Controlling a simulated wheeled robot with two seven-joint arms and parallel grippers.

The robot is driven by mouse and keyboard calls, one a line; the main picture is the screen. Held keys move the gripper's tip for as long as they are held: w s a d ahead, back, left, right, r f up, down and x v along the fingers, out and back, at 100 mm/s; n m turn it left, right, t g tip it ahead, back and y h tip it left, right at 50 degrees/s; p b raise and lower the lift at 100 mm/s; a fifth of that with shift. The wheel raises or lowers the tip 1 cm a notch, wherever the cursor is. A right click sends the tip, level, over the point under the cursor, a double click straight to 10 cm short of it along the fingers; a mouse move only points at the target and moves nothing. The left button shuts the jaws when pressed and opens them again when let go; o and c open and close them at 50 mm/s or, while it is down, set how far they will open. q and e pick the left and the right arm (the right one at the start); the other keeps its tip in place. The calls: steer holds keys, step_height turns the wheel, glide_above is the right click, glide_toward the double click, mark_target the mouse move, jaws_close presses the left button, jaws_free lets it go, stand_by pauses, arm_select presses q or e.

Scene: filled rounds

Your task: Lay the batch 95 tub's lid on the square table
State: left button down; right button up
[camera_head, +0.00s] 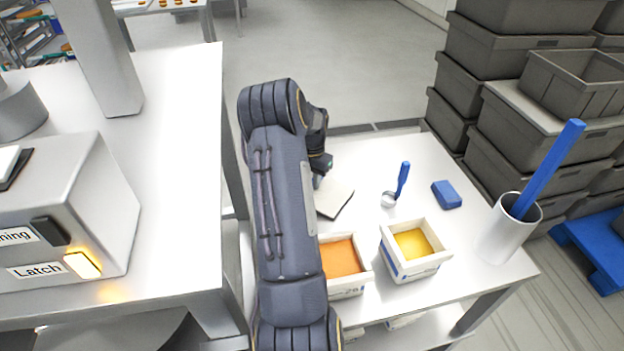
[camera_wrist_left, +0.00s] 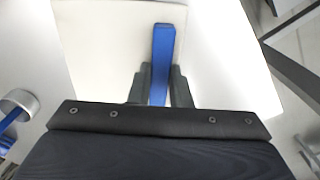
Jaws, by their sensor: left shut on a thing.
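My left gripper (camera_wrist_left: 158,88) is shut on the blue handle (camera_wrist_left: 163,50) of a cream lid (camera_wrist_left: 105,40). In the head view the lid (camera_head: 335,199) shows beside my left wrist, over the square table (camera_head: 376,165), and my arm hides part of it. I cannot tell whether it touches the table. An open tub with orange filling (camera_head: 342,258) stands on the table, partly behind my arm. An open tub with yellow filling (camera_head: 413,244) stands to its right. The batch numbers are too small to read surely. My right gripper is not in view.
A scoop with a blue handle (camera_head: 401,180) and a blue block (camera_head: 446,195) lie behind the tubs. A white cylinder holding a blue stick (camera_head: 508,232) stands at the right edge. A machine with a lit latch button (camera_head: 70,205) is at left. Grey crates (camera_head: 478,95) are stacked behind right.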

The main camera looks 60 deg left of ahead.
arm_select(q)
steer(key=c, duration=1.3)
jaws_free()
steer(key=shift+f, duration=0.15)
steer(key=shift+c, duration=0.2)
step_height(320, 180, up, 12)
steer(key=w+d+r+m+t, duration=0.1)
steer(key=w+d+r, duration=0.15)
steer(key=d, duration=0.35)
steer(key=w+d+r+t, duration=0.1)
steer(key=d+r, duration=0.3)
steer(key=d, duration=0.2)
steer(key=d+r+m+t, duration=0.1)
steer(key=d+r, duration=0.2)
steer(key=d, duration=0.9)
steer(key=s+d+f+m+t+h, duration=0.1)
steer(key=s+d+f+h, duration=0.1)
steer(key=s+d, duration=0.3)
steer(key=s+d+f+m+t+h, duration=0.1)
steer(key=s+d, duration=0.5)
steer(key=d, duration=0.8)
steer(key=shift+s+f+t+h, duration=0.3)
steer(key=shift+f+h, duration=0.1)
steer(key=shift+f, duration=0.15)
steer(key=shift+d, duration=0.1)
